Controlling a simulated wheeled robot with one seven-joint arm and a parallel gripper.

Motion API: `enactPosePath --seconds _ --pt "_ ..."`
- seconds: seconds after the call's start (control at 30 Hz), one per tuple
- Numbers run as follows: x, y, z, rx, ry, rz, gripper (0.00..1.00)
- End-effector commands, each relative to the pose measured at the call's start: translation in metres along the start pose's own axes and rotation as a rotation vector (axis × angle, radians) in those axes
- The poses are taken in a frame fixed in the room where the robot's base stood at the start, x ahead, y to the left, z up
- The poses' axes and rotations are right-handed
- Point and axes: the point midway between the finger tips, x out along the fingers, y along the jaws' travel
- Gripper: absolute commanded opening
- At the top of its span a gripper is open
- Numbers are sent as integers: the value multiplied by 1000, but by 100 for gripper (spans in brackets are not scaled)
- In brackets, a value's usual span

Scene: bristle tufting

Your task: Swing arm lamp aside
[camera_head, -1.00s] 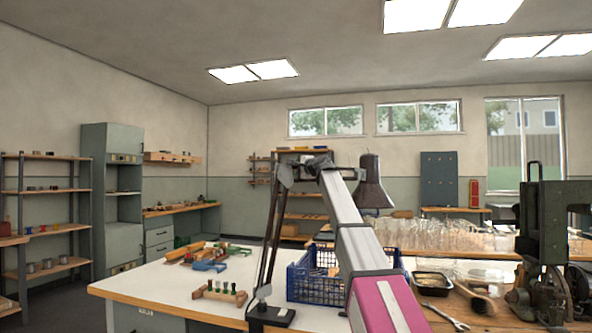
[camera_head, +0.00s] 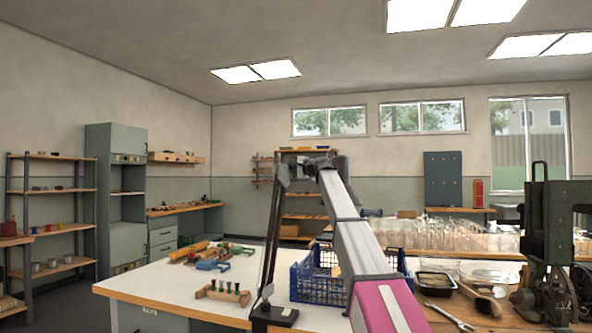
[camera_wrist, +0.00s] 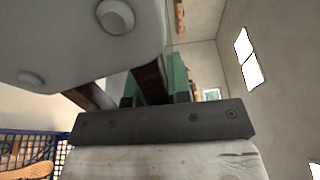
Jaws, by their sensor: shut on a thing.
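The arm lamp stands on a dark base (camera_head: 274,315) at the front edge of the white bench. Its thin dark lower arm (camera_head: 270,235) rises steeply beside my own arm. My gripper (camera_head: 291,168) is at the top of this lower arm. In the wrist view, the gripper (camera_wrist: 156,98) is shut on a dark brown bar of the lamp (camera_wrist: 150,78) between its two fingers. The lamp's shade cannot be made out in the head view, where my arm and gripper cover that area.
A blue crate (camera_head: 318,289) stands behind my arm; it also shows in the wrist view (camera_wrist: 62,155). A dark press (camera_head: 550,240), a brush (camera_head: 488,308) and glassware (camera_head: 465,236) are at right.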

Motion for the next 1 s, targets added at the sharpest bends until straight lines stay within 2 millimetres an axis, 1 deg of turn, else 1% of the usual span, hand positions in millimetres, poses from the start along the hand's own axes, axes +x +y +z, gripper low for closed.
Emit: enactPosePath --seconds 0.03,0.1,0.2,0.4,0.63,1.0 --pt "13 -2 -3 1 -37 0 0" --pt "23 -2 -1 1 -91 0 0" --pt "36 -1 3 1 -162 -1 0" --pt "55 -1 11 0 -276 -1 0" --pt "66 -1 19 0 -350 -1 0" --pt "69 0 22 -1 -371 -1 0"
